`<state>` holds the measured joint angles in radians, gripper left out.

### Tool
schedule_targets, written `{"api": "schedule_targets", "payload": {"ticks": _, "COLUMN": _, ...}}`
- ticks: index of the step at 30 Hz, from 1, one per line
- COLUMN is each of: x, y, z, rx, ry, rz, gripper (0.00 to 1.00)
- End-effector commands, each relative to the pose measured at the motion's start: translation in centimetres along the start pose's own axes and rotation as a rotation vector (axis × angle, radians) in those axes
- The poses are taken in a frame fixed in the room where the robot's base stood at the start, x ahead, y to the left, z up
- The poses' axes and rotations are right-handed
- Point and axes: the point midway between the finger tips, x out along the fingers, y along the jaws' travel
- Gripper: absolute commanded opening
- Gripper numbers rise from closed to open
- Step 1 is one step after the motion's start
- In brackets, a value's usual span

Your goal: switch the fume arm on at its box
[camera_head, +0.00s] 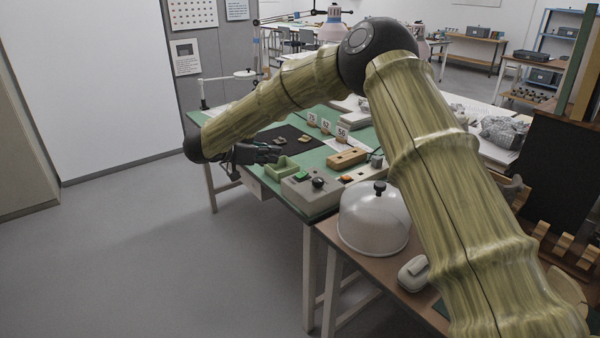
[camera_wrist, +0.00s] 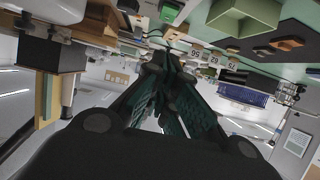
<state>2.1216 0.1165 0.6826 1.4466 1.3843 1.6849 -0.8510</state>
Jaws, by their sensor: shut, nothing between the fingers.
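A grey control box (camera_head: 308,194) stands at the near edge of the green-topped bench (camera_head: 318,207). On its top are a green button (camera_head: 299,175) and a black knob (camera_head: 318,183). I take it for the fume arm's box; no label is readable. My gripper (camera_head: 275,154) is shut and empty, held level above the bench's left edge, behind and left of the box and apart from it. In the wrist view, which is upside down, my fingers (camera_wrist: 168,62) meet at their tips with nothing between them.
A small green tray (camera_head: 281,168) lies between my gripper and the box. A wooden block (camera_head: 347,158) and numbered cards (camera_head: 326,127) are farther back. The floor at left is free.

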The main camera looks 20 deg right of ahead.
Motion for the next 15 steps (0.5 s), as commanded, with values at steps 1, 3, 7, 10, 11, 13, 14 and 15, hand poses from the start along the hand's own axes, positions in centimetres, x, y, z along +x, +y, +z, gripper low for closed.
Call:
{"api": "schedule_targets", "payload": {"ticks": 1, "x": -0.17, "y": -0.01, "z": -0.23, "rx": 0.003, "ry": -0.007, "rz": 0.010, "gripper": 0.00}}
{"api": "schedule_targets", "payload": {"ticks": 3, "x": -0.31, "y": 0.03, "z": -0.46, "rx": 0.003, "ry": -0.011, "rz": 0.017, "gripper": 0.00}}
{"api": "schedule_targets", "payload": {"ticks": 7, "x": -0.33, "y": 0.04, "z": -0.50, "rx": 0.003, "ry": -0.011, "rz": 0.017, "gripper": 0.00}}
{"api": "schedule_targets", "payload": {"ticks": 10, "x": -0.32, "y": 0.03, "z": -0.48, "rx": 0.003, "ry": -0.010, "rz": 0.016, "gripper": 0.00}}
{"api": "schedule_targets", "payload": {"ticks": 11, "x": -0.29, "y": 0.03, "z": -0.47, "rx": 0.003, "ry": -0.010, "rz": 0.016, "gripper": 0.00}}
{"api": "schedule_targets", "payload": {"ticks": 13, "x": -0.12, "y": 0.04, "z": -0.45, "rx": 0.003, "ry": -0.010, "rz": 0.016, "gripper": 0.00}}
{"api": "schedule_targets", "payload": {"ticks": 14, "x": 0.03, "y": 0.04, "z": -0.45, "rx": 0.004, "ry": -0.010, "rz": 0.016, "gripper": 0.00}}
{"api": "schedule_targets", "payload": {"ticks": 15, "x": 0.29, "y": 0.05, "z": -0.44, "rx": 0.004, "ry": -0.010, "rz": 0.016, "gripper": 0.00}}
